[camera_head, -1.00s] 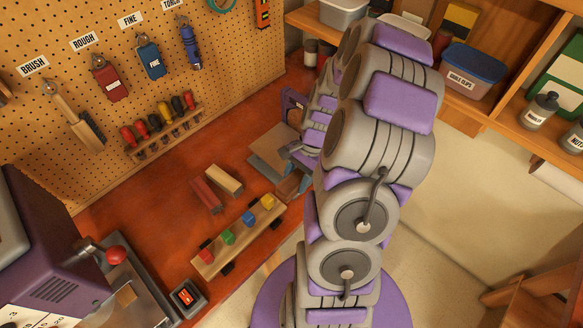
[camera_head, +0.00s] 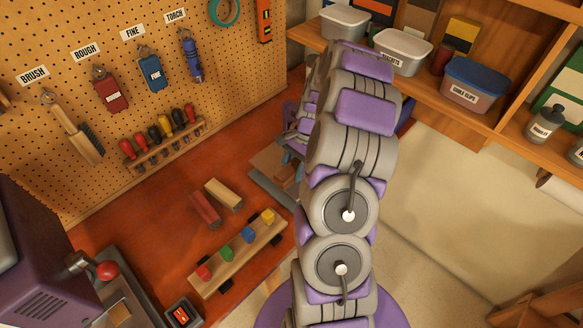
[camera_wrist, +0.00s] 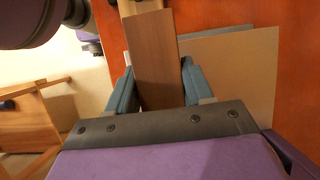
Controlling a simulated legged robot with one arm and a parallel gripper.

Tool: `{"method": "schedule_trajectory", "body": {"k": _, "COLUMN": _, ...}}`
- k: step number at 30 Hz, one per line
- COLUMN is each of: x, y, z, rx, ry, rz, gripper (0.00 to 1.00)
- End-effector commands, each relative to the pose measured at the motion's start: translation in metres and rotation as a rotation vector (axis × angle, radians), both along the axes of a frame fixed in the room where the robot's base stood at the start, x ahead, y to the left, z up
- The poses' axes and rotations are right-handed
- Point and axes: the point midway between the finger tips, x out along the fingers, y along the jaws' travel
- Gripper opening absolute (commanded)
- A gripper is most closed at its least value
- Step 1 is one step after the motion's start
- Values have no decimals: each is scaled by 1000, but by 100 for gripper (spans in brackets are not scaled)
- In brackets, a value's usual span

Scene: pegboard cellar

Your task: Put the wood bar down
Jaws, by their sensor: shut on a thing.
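In the wrist view, my gripper (camera_wrist: 158,68) is shut on the wood bar (camera_wrist: 152,40), a flat brown piece. The bar sticks out past the two teal fingers toward the top of the picture. Red-brown bench top and a flat sheet (camera_wrist: 240,85) lie beyond it on the right. In the head view my arm hides most of the gripper and the bar. Whether the bar touches anything below, I cannot tell.
On the bench (camera_head: 150,240) are a red bar (camera_head: 204,208), a pale bar (camera_head: 223,194) and a wooden holder (camera_head: 213,283) with coloured blocks. A purple machine (camera_head: 35,255) stands at the left. The pegboard (camera_head: 60,185) backs the bench; a shelf (camera_head: 415,85) with tubs is at right.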

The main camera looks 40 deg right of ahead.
Motion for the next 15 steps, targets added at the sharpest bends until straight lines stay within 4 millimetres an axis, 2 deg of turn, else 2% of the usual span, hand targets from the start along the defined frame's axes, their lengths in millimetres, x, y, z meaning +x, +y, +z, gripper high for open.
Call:
{"method": "schedule_trajectory", "body": {"k": 6, "x": 23, "y": -14, "z": -3, "rx": 0, "ry": -1, "rz": 0, "gripper": 9}}
{"method": "schedule_trajectory", "body": {"k": 11, "x": 27, "y": -17, "z": -4, "rx": -1, "ry": -2, "rz": -1, "gripper": 9}}
{"method": "schedule_trajectory", "body": {"k": 15, "x": 26, "y": -16, "z": -18, "rx": 3, "ry": 2, "rz": 0, "gripper": 9}}
